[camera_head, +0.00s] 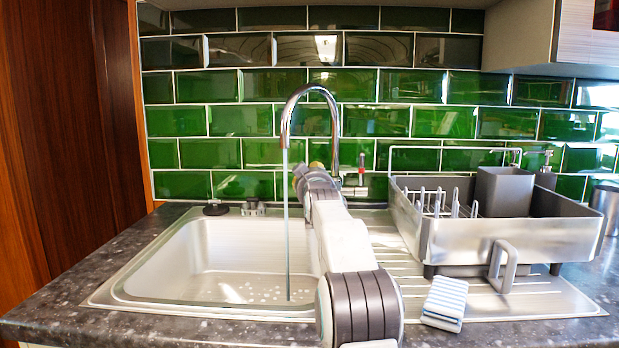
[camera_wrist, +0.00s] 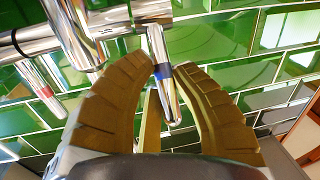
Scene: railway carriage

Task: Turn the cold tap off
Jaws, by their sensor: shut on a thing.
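The chrome mixer tap (camera_head: 310,92) stands behind the sink, and a thin stream of water (camera_head: 287,230) runs from its spout into the basin. The tap body also shows in the wrist view (camera_wrist: 75,30). The cold tap lever (camera_wrist: 171,98) has a blue band and hangs down between my fingers. The hot lever (camera_wrist: 42,90) has a red band and is to the left, clear of my fingers; it also shows in the head view (camera_head: 361,170). My gripper (camera_wrist: 166,68) is shut on the cold lever. In the head view my arm hides the cold lever and most of the gripper.
The steel sink (camera_head: 185,260) is left of my arm. A grey dish rack (camera_head: 470,235) with a utensil cup (camera_head: 503,190) stands on the drainer at right. A striped sponge (camera_head: 445,302) lies in front of it. Green tiles (camera_head: 390,85) close off the back.

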